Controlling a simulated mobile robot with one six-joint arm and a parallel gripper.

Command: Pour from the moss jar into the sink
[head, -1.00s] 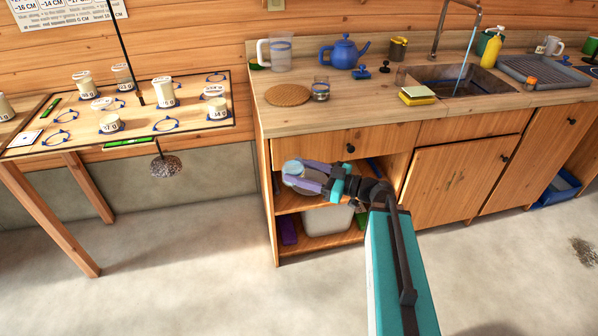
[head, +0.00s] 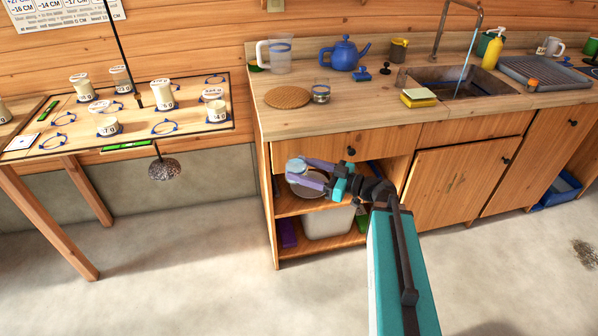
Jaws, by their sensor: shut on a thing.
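My gripper (head: 306,171), with purple fingers, is in front of the open shelf under the counter, below the drawer. It is shut on a small pale blue-grey round thing (head: 295,165). The fingers hide part of it, and I cannot tell whether it is the moss jar. An olive-green jar-like vessel (head: 399,49) stands at the back of the counter, left of the tap. The sink (head: 440,84) is set into the counter at the right, with a thin blue stream (head: 464,78) coming down from the tap (head: 438,38).
A clear pitcher (head: 279,53), blue teapot (head: 343,54), round woven mat (head: 287,97), small glass (head: 321,93) and sponge (head: 418,97) stand on the counter. A drying tray (head: 545,72) is right of the sink. A pale bin (head: 328,222) stands on the lower shelf. Floor in front is clear.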

